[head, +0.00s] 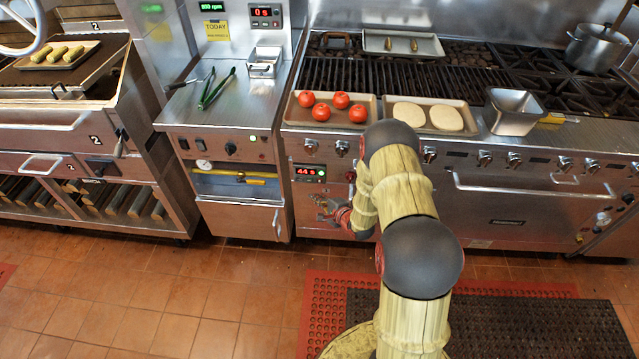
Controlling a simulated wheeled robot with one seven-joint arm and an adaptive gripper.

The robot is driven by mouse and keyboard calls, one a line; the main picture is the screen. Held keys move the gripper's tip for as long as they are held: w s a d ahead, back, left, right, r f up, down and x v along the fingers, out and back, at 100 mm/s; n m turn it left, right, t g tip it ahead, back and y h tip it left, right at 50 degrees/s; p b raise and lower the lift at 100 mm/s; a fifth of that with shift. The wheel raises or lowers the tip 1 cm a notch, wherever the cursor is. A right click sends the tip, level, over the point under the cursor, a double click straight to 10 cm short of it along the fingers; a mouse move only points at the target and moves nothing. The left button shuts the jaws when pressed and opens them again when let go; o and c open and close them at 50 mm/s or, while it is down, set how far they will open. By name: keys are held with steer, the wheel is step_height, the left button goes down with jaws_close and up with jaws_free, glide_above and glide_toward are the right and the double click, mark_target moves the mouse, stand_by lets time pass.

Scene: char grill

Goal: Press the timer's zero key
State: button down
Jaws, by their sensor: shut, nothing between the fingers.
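Two red-digit displays could be the timer, and I cannot tell which one is meant. A panel reading "44 s" (309,172) is on the front of the range, below the tomatoes. A box reading "0 s" (265,15) with small keys under it is on the upright panel at the top. My gripper (320,202) is shut and empty, just below and right of the "44 s" panel, close to the cabinet front. Its keys are too small to read, and I cannot tell whether the fingertips touch anything.
Trays of tomatoes (340,100) and flat rounds (428,116) lie along the grill's front edge. Tongs (216,90) lie on the counter at left. A metal pan (513,112) and knobs (484,158) are at right. The tiled floor (190,290) at left is free.

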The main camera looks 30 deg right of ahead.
steer(key=shift+w+d+b, duration=0.2)
steer(key=shift+w+d, duration=0.5)
steer(key=shift+w, duration=0.35)
steer(key=shift+w+d+b, duration=0.2)
steer(key=shift+w+d, duration=0.45)
steer(key=shift+w, duration=0.35)
steer(key=shift+w+d, duration=0.15)
steer(key=shift+w+d, duration=0.1)
steer(key=shift+w, duration=0.05)
steer(key=shift+w+d, duration=0.2)
steer(key=shift+w, duration=0.15)
stand_by(0.6)
stand_by(0.4)
steer(key=shift+s+a+p, duration=0.45)
steer(key=shift+s, duration=0.25)
steer(key=shift+s, duration=0.1)
steer(key=s+a+p, duration=0.1)
steer(key=s, duration=0.1)
steer(key=s+a, duration=0.1)
steer(key=s, duration=0.1)
steer(key=shift+a+p, duration=0.35)
steer(key=shift+a, duration=0.05)
